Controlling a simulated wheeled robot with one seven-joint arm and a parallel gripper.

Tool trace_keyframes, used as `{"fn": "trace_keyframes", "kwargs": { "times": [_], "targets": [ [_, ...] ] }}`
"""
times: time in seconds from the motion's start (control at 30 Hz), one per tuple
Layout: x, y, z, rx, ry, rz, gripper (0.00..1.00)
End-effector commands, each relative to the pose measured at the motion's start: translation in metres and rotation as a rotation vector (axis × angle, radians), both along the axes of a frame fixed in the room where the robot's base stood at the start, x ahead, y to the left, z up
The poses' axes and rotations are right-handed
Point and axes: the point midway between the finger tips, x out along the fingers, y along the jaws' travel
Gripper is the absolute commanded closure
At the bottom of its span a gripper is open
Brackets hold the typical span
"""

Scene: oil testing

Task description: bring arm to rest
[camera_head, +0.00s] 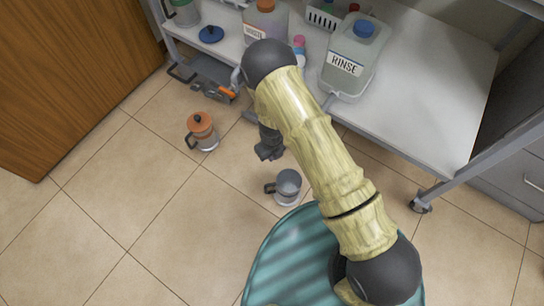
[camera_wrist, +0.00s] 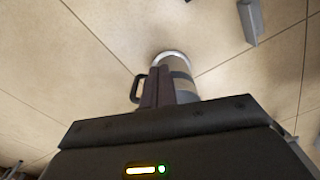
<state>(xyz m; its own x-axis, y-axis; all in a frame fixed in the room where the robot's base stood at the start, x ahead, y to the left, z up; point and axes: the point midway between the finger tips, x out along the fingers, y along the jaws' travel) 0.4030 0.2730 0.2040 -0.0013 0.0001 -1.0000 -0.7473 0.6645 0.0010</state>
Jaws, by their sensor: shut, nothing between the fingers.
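My gripper (camera_head: 268,153) hangs from the far end of my arm in the head view, over the floor just in front of the bench. In the wrist view its dark fingers (camera_wrist: 158,82) are together with nothing between them. My arm reaches from the lower right up towards the bench, then bends down at the far end. Its wrist part is close to the bench's front edge.
A grey-lidded jug (camera_head: 288,185) stands on the floor just below my gripper; it also shows behind the fingers (camera_wrist: 180,63). An orange-lidded jug (camera_head: 202,132) stands to the left. The bench (camera_head: 430,85) bears a RINSE bottle (camera_head: 352,58). Floor at lower left is clear.

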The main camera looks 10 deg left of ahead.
Motion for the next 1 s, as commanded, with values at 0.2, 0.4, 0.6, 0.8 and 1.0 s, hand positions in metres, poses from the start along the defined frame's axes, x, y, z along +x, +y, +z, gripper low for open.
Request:
{"fn": "trace_keyframes", "kwargs": {
  "times": [0.2,0.4,0.6,0.8,1.0],
  "targets": [
    [0.000,0.000,0.002,-0.001,0.001,0.000,1.00],
    [0.000,0.000,0.002,-0.001,-0.001,0.000,1.00],
    [0.000,-0.001,0.002,-0.001,-0.001,0.001,1.00],
    [0.012,-0.007,0.036,0.020,-0.007,0.098,1.00],
    [0.035,-0.034,0.122,0.064,-0.035,0.403,1.00]
  ]
}}
